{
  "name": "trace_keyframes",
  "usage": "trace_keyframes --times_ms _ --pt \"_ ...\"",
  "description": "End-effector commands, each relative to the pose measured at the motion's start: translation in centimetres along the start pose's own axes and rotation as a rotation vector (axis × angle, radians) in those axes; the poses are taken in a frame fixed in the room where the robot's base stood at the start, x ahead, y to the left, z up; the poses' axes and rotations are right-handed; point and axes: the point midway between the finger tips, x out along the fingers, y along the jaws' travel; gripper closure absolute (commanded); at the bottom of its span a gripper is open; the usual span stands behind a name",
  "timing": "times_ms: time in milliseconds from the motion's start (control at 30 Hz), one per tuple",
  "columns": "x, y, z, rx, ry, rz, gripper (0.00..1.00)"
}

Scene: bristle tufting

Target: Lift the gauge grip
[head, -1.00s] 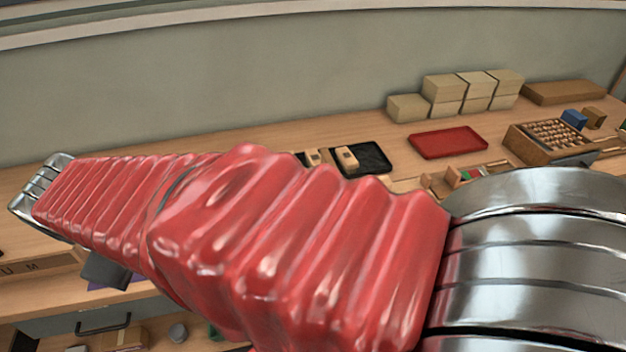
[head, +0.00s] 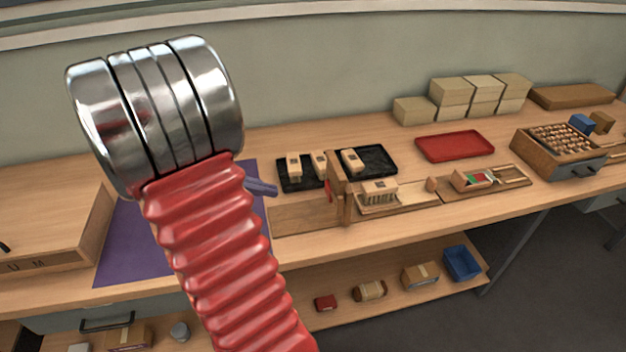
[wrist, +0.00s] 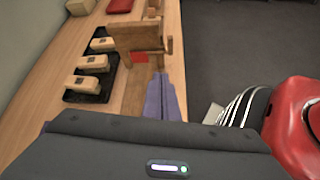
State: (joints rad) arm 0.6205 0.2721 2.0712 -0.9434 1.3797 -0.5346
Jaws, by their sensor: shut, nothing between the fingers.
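My gripper (head: 262,188) shows in the head view as slim purple-grey fingers, partly hidden behind my arm. In the wrist view its fingers (wrist: 163,98) are together and empty, pointing toward a wooden fixture. This fixture (head: 342,200) has an upright post and a small red part (head: 328,191). The fixture (wrist: 136,40) and red part (wrist: 140,58) lie just beyond the fingertips in the wrist view, apart from them as far as I can tell. I cannot tell for certain which piece is the gauge grip. A pale block with bristles (head: 379,194) sits right of the post.
Black trays (head: 375,158) with pale wooden blocks (head: 294,165) stand behind the fixture. A purple mat (head: 130,235) and wooden box (head: 55,245) are left. A red tray (head: 455,147), stacked boxes (head: 452,92) and a peg-filled box (head: 560,150) are right. A lower shelf holds small items.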

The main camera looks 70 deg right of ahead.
Motion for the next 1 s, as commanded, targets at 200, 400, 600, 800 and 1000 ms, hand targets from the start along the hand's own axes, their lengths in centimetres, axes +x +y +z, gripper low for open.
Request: trace_keyframes --times_ms 200,400,600,800,1000 --pt "5.1 2.7 0.9 -0.124 -0.170 -0.039 1.00" --pt "7.3 3.8 1.3 -0.183 -0.243 -0.055 1.00" --pt "7.4 3.9 1.4 -0.188 -0.250 -0.056 1.00" --pt "7.5 3.8 1.4 -0.187 -0.249 -0.056 1.00" --pt "8.6 3.8 1.7 -0.187 -0.249 -0.058 1.00"
